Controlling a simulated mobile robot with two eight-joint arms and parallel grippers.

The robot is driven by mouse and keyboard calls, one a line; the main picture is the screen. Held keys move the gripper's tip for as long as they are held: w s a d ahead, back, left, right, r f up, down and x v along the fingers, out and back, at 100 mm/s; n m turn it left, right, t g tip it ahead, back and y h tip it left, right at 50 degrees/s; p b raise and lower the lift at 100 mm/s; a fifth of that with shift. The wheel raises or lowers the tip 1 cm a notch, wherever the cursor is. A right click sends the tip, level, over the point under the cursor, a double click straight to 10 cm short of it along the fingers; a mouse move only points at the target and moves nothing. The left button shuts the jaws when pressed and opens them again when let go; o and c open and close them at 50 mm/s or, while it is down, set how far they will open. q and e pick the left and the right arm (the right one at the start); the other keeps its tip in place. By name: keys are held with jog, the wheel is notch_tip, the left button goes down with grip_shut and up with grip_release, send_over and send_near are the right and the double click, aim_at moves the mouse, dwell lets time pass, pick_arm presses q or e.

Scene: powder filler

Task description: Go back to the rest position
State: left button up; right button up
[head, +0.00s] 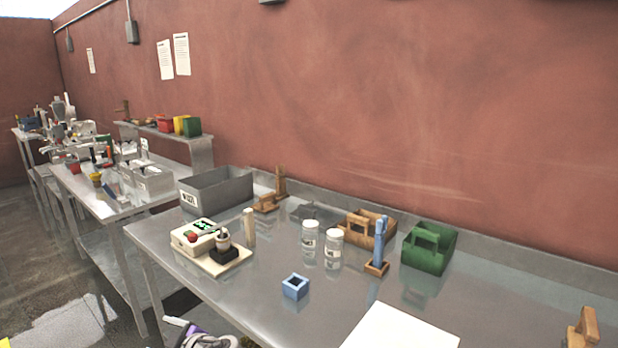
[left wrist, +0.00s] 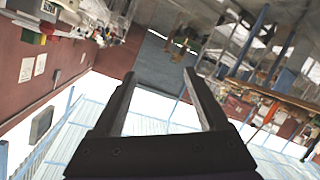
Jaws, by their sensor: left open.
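My left gripper (left wrist: 159,74) shows in the left wrist view with its two dark fingers wide apart and nothing between them. It points into the open room, away from the bench. In the head view, only a purple, white and black part of my left arm shows at the bottom edge, in front of the steel table (head: 230,296). My right gripper is in neither view.
The table holds a grey bin (head: 216,190), a cream device (head: 195,237), two jars (head: 333,250), a blue square holder (head: 295,287), a green caddy (head: 428,250), wooden holders (head: 376,268) and a white sheet (head: 400,331). Cluttered benches stand at the far left.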

pick_arm(q)
jog(key=s+d+f+m+h, duration=0.3)
jog(key=s+d+m+h, duration=0.1)
jog(key=s, duration=0.4)
jog(key=s+d+f+m+g+h, duration=0.1)
jog(key=s+d+f+m+h, duration=0.3)
jog(key=s+d+m, duration=0.2)
jog(key=s+d+f+m+g+h, duration=0.1)
jog(key=s+d+f+m+h, duration=0.3)
jog(key=s+m, duration=0.3)
jog(key=s+d, duration=0.1)
jog(key=s, duration=0.3)
jog(key=shift+s+m, duration=0.15)
jog(key=shift+m, duration=0.25)
